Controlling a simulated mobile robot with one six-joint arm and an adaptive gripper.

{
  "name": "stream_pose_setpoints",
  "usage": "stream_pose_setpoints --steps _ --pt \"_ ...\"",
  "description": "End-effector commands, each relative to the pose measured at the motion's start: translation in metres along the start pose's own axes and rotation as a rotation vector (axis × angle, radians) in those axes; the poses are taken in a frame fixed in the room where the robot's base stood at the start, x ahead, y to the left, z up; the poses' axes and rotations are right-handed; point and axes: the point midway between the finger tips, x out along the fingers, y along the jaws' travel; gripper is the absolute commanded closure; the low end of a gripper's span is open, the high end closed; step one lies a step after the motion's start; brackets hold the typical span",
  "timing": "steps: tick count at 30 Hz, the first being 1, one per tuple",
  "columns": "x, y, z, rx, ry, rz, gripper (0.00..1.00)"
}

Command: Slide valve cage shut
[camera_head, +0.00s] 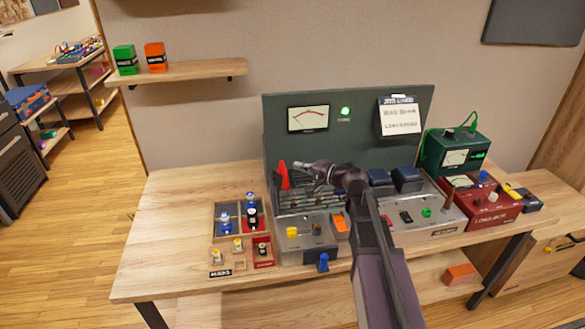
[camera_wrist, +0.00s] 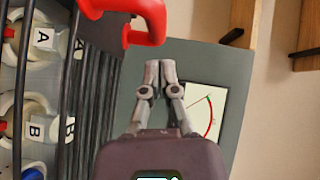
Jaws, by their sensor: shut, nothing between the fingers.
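The valve cage (camera_head: 303,198) is a set of dark bars on the bench unit, left of centre below the green panel. In the wrist view its bars (camera_wrist: 96,110) run up the left side, partly over parts labelled A and B. A red handle (camera_head: 283,177) stands at the cage's left end; it also shows at the top of the wrist view (camera_wrist: 148,32). My gripper (camera_head: 298,164) is shut and empty beside the handle. In the wrist view its closed fingertips (camera_wrist: 160,66) lie just below the handle, with no clear contact. My arm hides the cage's right end.
A green upright panel (camera_head: 350,140) with a gauge (camera_head: 308,118) stands behind. Grey and red amplifier boxes (camera_head: 493,203) crowd the right. The bench's left part (camera_head: 180,205) is clear.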

Motion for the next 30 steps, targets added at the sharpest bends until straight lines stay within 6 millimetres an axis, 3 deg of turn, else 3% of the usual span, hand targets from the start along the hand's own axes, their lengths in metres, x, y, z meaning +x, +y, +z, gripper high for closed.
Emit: stream_pose_setpoints --steps 3,18,30 --pt "-0.013 -0.002 -0.012 0.0 0.002 -0.001 1.0" --pt "-0.088 -0.002 -0.007 -0.001 0.002 -0.001 1.0" --pt "-0.11 -0.001 -0.008 -0.001 -0.001 -0.001 1.0"
